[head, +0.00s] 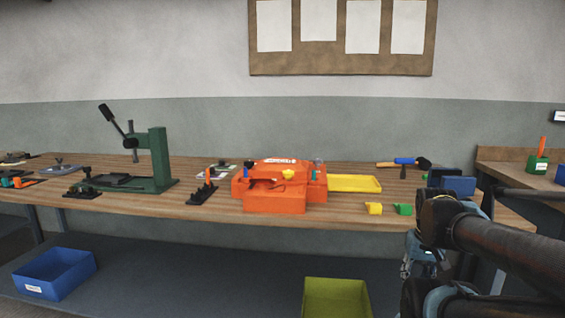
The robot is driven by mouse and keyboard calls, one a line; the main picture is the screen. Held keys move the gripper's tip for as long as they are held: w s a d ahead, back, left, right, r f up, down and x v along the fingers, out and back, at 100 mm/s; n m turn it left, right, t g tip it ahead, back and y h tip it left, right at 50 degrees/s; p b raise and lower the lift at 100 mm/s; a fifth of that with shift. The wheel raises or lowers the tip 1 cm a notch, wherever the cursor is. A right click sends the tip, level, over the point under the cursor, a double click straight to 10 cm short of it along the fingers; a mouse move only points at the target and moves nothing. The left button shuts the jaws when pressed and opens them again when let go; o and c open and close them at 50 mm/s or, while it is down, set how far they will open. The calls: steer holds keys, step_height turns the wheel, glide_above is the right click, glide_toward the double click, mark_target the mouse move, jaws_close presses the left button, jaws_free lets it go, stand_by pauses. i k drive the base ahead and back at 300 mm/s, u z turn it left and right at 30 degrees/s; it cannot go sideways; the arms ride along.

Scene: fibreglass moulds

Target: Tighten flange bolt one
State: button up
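An orange mould (275,203) sits on the wooden bench, right of the green press. The flange bolts are too small to tell apart, so I cannot say which is bolt one. My dark arm shows at the lower right, in front of the bench and well apart from the mould. I cannot make out its gripper in this view.
A green lever press (157,160) stands left of the mould, with a black clamp (202,191) between. Blue (54,272) and olive bins are below.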

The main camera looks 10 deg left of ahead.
mark_target(248, 164)
steer(key=z, duration=0.35)
steer(key=k, duration=1.35)
steer(key=u, duration=1.2)
steer(key=i, duration=1)
